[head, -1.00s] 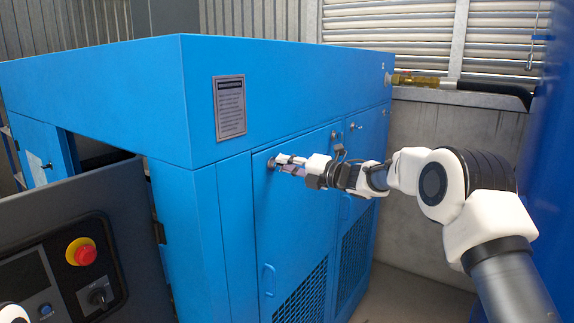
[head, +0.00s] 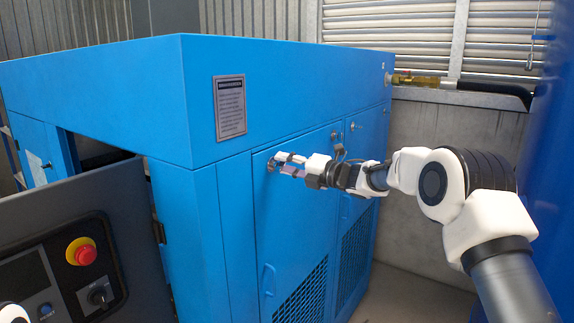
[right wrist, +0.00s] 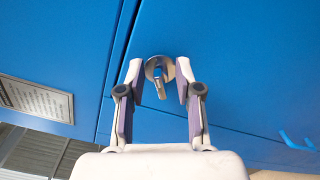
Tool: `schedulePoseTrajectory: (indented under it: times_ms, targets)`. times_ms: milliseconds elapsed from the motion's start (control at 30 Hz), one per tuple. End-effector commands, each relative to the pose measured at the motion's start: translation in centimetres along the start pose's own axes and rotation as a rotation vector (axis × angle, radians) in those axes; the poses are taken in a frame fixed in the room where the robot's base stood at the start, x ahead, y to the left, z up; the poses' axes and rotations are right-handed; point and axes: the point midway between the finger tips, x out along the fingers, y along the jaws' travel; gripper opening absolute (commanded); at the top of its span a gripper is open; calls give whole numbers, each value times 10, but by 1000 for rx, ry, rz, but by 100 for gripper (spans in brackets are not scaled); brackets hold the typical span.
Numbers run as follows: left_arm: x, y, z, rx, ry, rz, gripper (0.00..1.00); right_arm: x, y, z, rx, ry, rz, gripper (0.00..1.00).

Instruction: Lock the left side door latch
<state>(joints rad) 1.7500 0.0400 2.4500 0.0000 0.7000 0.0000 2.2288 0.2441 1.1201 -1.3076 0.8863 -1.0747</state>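The left side door (head: 290,225) of the blue cabinet is closed flush in the side panel. Its latch (head: 271,165) is near the door's upper left corner. In the right wrist view the latch (right wrist: 158,72) is a round metal base with a short lever, slightly tilted. My right gripper (head: 280,164) is at the latch. In the right wrist view its two fingers (right wrist: 160,82) are apart, one on each side of the lever. The right finger is nearer to it; contact is unclear. My left gripper is not in view.
More latches (head: 334,135) sit on the same side, to the right. A label plate (head: 229,107) is above the door. A dark panel with a red emergency button (head: 81,251) stands open at front left. A blue tank-like surface (head: 553,170) is close at right.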

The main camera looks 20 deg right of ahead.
Motion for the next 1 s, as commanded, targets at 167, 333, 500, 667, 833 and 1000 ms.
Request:
schedulePoseTrajectory:
  times_ms: [167,333,500,667,833,1000]
  targets:
    - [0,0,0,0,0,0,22,-1,0,0,0,0,0,34]
    - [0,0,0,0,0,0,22,-23,0,2,3,-2,-1,34]
    - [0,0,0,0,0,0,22,-67,0,1,5,-3,2,34]
    - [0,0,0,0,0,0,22,-103,0,1,3,-3,1,34]
    - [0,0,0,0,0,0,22,-119,0,0,0,0,0,34]
    - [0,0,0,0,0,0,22,-120,-1,0,0,1,0,34]
